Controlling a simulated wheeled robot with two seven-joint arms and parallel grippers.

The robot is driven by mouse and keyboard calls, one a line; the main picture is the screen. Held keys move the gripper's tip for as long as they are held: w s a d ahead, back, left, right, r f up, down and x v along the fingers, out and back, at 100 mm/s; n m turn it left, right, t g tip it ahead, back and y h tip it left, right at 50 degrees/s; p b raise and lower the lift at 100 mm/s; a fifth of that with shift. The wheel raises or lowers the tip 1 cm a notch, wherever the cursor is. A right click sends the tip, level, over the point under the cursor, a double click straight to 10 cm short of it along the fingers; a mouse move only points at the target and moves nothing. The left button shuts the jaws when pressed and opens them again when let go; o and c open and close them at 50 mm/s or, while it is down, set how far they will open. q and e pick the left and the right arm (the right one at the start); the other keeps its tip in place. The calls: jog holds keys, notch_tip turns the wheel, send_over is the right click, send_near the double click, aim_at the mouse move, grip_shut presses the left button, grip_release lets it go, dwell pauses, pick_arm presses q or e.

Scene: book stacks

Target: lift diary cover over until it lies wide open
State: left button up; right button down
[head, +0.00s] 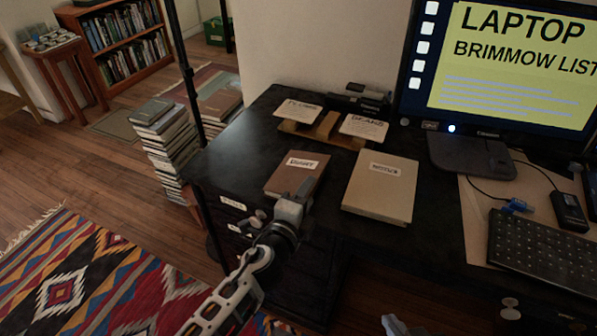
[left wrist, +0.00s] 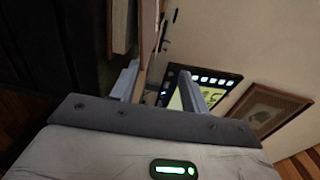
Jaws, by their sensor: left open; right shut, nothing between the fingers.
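The diary (head: 297,172), a closed brown book with a white label, lies flat on the dark desk near its left front edge. My left gripper (head: 293,203) is open at the diary's near edge in the head view. Its two fingers (left wrist: 160,88) show in the left wrist view, with a narrow brown edge between them near the left finger. I cannot tell whether a finger touches the cover. A small pale part of my right gripper (head: 393,325) shows at the bottom of the head view, low and away from the diary; its fingertips are hard to make out.
A tan notes book (head: 380,188) lies just right of the diary. Behind them stands a wooden holder (head: 325,127) with two cards. A monitor (head: 500,65) and keyboard (head: 545,250) are at right. A book stack (head: 165,145) stands on the floor left of the desk.

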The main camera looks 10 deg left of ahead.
pick_arm(q)
jog(key=shift+a+r+p, duration=0.2)
jog(key=shift+r+p, duration=0.65)
jog(key=shift+w+a+r+p, duration=0.15)
jog(key=shift+a+r+p, duration=0.1)
jog(key=shift+r+p, duration=0.6)
jog(key=shift+r, duration=0.1)
jog(key=shift+w+a+r+p, duration=0.15)
jog(key=shift+a+r+p, duration=0.3)
jog(key=shift+r+p, duration=0.25)
